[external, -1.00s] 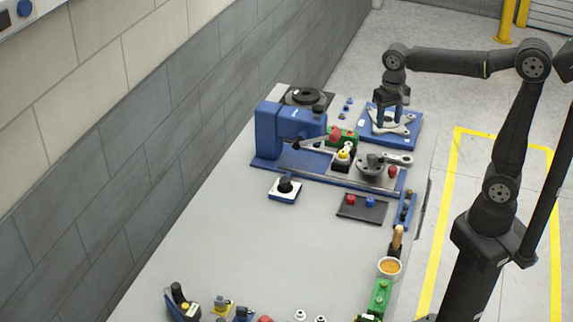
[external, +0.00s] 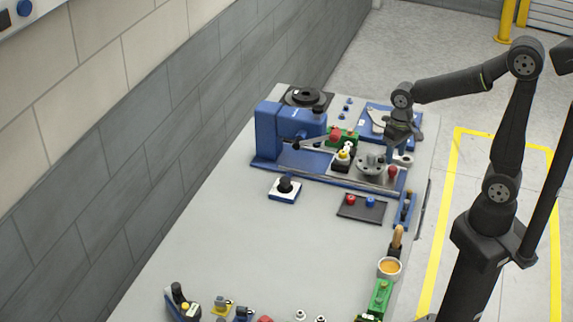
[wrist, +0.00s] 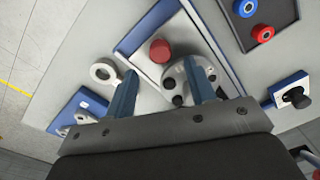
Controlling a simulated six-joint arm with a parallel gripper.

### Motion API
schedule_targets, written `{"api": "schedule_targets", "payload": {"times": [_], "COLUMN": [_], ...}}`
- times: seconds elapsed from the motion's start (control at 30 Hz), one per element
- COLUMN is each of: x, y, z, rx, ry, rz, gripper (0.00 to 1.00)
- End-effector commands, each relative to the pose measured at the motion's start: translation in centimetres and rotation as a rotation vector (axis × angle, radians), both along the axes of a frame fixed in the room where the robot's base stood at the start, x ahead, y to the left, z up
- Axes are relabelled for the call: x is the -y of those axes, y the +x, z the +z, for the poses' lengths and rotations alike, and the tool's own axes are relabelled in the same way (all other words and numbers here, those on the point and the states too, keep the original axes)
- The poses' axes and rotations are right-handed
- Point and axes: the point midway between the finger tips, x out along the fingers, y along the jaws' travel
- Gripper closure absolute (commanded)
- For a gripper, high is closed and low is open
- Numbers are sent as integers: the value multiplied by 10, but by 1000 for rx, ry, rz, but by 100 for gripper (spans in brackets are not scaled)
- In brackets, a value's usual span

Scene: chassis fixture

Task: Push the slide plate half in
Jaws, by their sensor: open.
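The slide plate (external: 372,181) is a light grey plate on a long blue base (external: 330,181). It carries a red knob (external: 393,171) near its right end and a round grey clamp (external: 370,163). In the wrist view the plate (wrist: 148,66) shows with the red knob (wrist: 160,50) and round clamp (wrist: 190,74). Contact with the plate cannot be told.
A pale ring-ended lever (wrist: 104,72) lies beside one finger. A blue board (external: 375,118) with grey parts is behind. A dark tray (external: 361,208) with red and blue pieces is in front. A black knob (external: 285,187) stands front left. The table's middle is clear.

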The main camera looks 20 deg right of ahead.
Motion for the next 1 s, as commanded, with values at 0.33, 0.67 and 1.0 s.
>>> {"api": "schedule_targets", "payload": {"times": [0.33,0.67,1.0], "x": [-1,-2,-2], "y": [0,0,0], "z": [-47,-51,-51], "rx": [-1,1,1], "ry": [0,0,0], "rz": [0,0,0], "gripper": [50,50,100]}}
